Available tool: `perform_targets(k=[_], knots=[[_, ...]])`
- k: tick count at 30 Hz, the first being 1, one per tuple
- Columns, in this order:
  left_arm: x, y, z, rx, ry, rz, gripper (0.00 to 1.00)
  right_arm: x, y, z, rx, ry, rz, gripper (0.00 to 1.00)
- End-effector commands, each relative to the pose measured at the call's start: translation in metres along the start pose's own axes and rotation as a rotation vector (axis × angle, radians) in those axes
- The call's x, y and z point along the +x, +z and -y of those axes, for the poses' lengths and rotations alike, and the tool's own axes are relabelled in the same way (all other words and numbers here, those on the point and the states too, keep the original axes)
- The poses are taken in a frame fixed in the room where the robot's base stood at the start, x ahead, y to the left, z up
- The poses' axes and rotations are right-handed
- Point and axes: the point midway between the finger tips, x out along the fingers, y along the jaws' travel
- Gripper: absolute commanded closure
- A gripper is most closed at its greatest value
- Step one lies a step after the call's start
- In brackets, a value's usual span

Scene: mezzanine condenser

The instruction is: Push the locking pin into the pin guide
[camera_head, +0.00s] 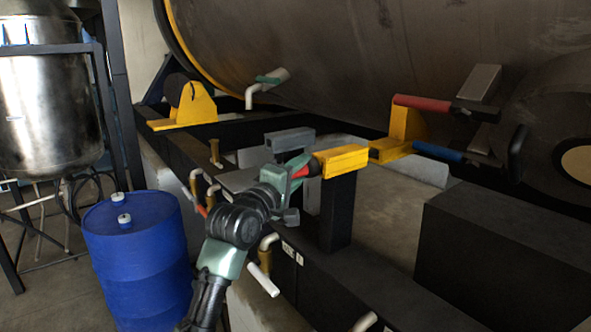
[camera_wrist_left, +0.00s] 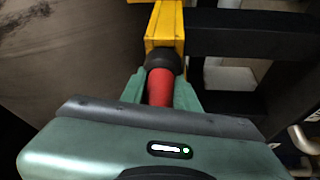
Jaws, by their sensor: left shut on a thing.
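The locking pin has a red handle (camera_wrist_left: 160,88) and a black collar (camera_wrist_left: 163,62) in the left wrist view. A bit of its red handle shows in the head view (camera_head: 301,171). My left gripper (camera_head: 299,166) is shut on the red handle, with a green finger on each side. The yellow pin guide (camera_head: 342,161) sits on top of a black post. In the left wrist view the black collar lies against or very close to the end of the yellow guide (camera_wrist_left: 166,28). How deep the pin sits is hidden. My right gripper is in neither view.
A yellow bracket (camera_head: 405,125) with a red handle (camera_head: 421,103) and a blue handle (camera_head: 438,152) stands right of the guide. Brass-and-white pipes (camera_head: 265,257) rise near my arm. A blue drum (camera_head: 135,265) stands at left. A large dark tank (camera_head: 330,50) fills the back.

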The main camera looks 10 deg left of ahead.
Motion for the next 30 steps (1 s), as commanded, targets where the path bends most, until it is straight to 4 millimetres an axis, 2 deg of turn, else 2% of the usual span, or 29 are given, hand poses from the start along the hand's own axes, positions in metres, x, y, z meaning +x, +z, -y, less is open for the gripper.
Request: perform_targets(k=[1, 13, 14, 15, 16, 30], knots=[[0.0024, 0.0072, -0.0070, -0.012, 0.014, 0.013, 1.00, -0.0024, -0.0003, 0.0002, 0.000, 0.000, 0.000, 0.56], [0.0059, 0.0091, -0.0063, -0.011, 0.015, 0.013, 1.00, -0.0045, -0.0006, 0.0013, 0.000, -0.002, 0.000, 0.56], [0.0059, 0.0091, -0.0063, -0.011, 0.015, 0.013, 0.61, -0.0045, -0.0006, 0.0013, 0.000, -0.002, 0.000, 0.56], [0.0059, 0.0090, -0.0061, -0.010, 0.014, 0.013, 0.50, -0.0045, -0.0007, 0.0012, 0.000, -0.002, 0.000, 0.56], [0.0059, 0.0090, -0.0057, -0.010, 0.013, 0.013, 0.44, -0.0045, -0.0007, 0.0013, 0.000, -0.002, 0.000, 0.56], [0.0062, 0.0080, 0.0021, -0.006, -0.004, 0.011, 0.44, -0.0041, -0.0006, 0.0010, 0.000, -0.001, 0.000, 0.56]])
